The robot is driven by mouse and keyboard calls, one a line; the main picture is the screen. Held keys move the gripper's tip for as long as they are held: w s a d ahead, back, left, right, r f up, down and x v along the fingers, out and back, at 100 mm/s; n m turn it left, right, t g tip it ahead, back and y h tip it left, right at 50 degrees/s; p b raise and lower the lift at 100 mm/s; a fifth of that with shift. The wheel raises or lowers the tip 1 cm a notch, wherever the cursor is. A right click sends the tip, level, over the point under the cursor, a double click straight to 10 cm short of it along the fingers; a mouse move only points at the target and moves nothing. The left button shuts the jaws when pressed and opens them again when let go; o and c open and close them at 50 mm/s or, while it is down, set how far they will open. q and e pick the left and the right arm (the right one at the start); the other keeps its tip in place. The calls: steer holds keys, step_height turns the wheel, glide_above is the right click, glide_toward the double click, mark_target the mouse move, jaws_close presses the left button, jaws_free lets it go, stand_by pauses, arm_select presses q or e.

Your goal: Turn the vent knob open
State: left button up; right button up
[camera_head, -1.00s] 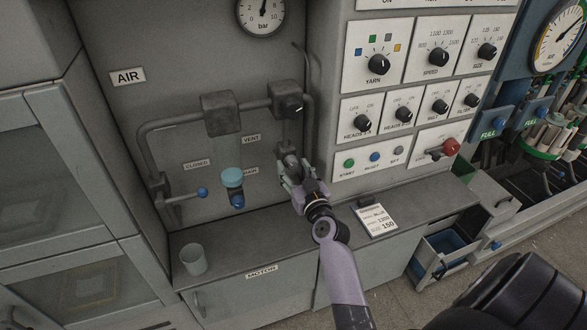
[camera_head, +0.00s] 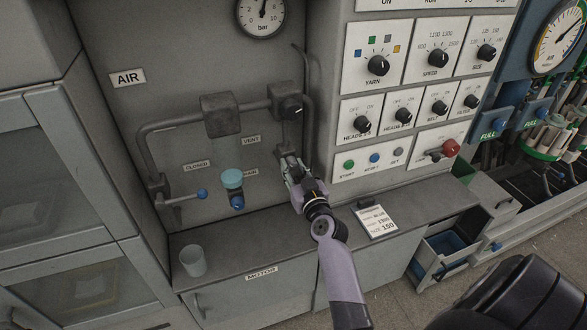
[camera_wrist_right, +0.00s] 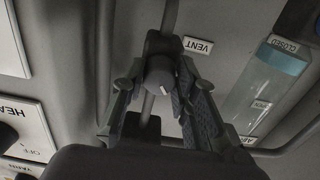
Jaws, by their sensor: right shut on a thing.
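The vent knob (camera_wrist_right: 160,78) is a dark round knob with a white mark, beside the VENT label (camera_wrist_right: 198,45) in the right wrist view. My right gripper (camera_wrist_right: 158,90) has one finger on each side of it and is shut on it. In the head view my right gripper (camera_head: 287,165) is at the grey back panel, right of the VENT label (camera_head: 251,140), and covers most of the knob. My left gripper is not in view.
A grey cup (camera_head: 193,261) and a white card (camera_head: 375,221) rest on the ledge. The control panel (camera_head: 345,172) stands close right.

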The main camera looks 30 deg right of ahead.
jaws_close()
steer(key=shift+m, duration=0.4)
steer(key=m+p, duration=0.1)
steer(key=m, duration=0.9)
steer(key=shift+a, duration=0.1)
steer(key=shift+m+p, duration=0.45)
steer(key=shift+m, duration=1.55)
